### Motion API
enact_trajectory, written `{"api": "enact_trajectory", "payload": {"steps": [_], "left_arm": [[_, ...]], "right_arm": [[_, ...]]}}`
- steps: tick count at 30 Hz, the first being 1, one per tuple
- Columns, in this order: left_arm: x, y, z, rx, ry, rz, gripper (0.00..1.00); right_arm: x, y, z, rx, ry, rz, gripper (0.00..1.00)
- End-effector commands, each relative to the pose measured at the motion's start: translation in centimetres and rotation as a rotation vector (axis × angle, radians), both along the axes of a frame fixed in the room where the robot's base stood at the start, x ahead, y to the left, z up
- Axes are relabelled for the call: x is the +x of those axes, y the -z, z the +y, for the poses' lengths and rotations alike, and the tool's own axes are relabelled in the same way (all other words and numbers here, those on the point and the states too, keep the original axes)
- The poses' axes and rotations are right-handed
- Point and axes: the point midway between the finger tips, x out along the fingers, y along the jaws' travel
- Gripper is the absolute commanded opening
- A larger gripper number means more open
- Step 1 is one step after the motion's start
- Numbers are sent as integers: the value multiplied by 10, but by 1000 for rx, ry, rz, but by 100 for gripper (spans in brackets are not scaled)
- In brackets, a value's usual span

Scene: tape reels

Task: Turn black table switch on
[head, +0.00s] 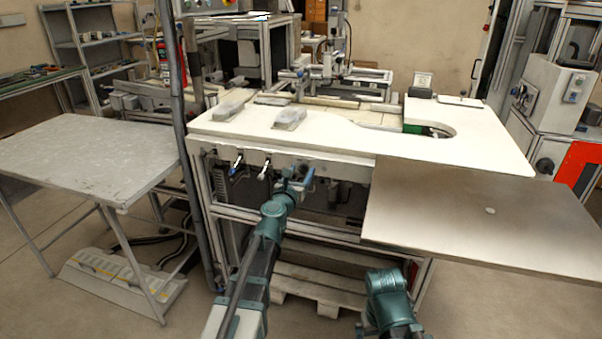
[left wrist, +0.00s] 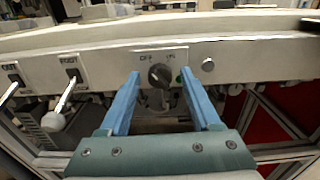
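The black table switch (left wrist: 159,75) is a round knob on the light front rail of the white-topped table, under a plate marked OFF on the left and ON on the right. I cannot clearly tell which way the knob points. My left gripper (left wrist: 160,84) is open, with one blue finger on each side of the knob and visible gaps between. In the head view my left gripper (head: 298,180) is at the table's front rail and hides the knob. Of my right arm only a teal link shows at the bottom; its gripper is not in view.
Two levers, a left lever (head: 236,164) and a second lever (head: 264,167), stick out of the rail left of my gripper. A silver button (left wrist: 208,65) sits right of the switch. A brown board (head: 490,210) juts out at the right. A grey table (head: 85,155) stands left.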

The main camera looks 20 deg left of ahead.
Motion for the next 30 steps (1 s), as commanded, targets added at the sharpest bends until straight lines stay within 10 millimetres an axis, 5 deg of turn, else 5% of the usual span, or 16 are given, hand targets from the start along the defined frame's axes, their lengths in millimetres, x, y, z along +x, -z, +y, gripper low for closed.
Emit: {"api": "enact_trajectory", "payload": {"steps": [1, 10, 20, 30], "left_arm": [[0, 0, 0, 0, 0, 0, 53], [0, 0, 0, 0, 0, 0, 0], [0, 0, 0, 27, 0, -1, 0], [0, 0, -1, 247, 0, -8, 0]], "right_arm": [[0, 0, 0, 0, 0, 0, 100], [0, 0, 0, 0, 0, 0, 100], [0, 0, 0, 0, 0, 0, 100], [0, 0, 0, 0, 0, 0, 100]]}}
